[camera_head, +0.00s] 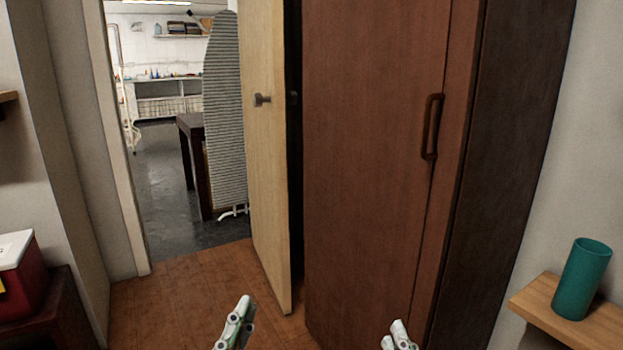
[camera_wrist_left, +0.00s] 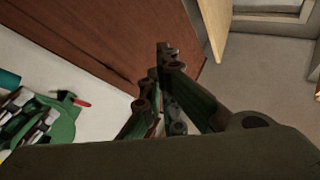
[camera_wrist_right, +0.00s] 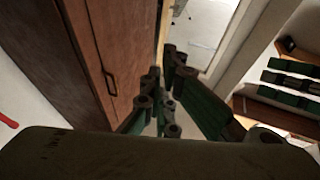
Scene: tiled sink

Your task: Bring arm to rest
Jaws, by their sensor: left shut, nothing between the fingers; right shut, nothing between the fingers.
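My left gripper (camera_head: 240,312) shows at the bottom centre of the head view, pointing up, over the wooden floor. Its fingers are shut and empty; they also show in the left wrist view (camera_wrist_left: 164,62). My right gripper (camera_head: 396,332) shows at the bottom edge of the head view, in front of the lower part of the brown cabinet. Its fingers also show in the right wrist view (camera_wrist_right: 163,72), close together with nothing between them. The two grippers are apart from each other. Neither visibly touches anything in the head view.
A tall brown cabinet (camera_head: 375,150) with a handle stands ahead. A pale door (camera_head: 265,140) stands open beside a doorway to another room. A teal cup (camera_head: 582,280) sits on a wooden shelf (camera_head: 545,300) at right. A red box (camera_head: 22,280) is at left.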

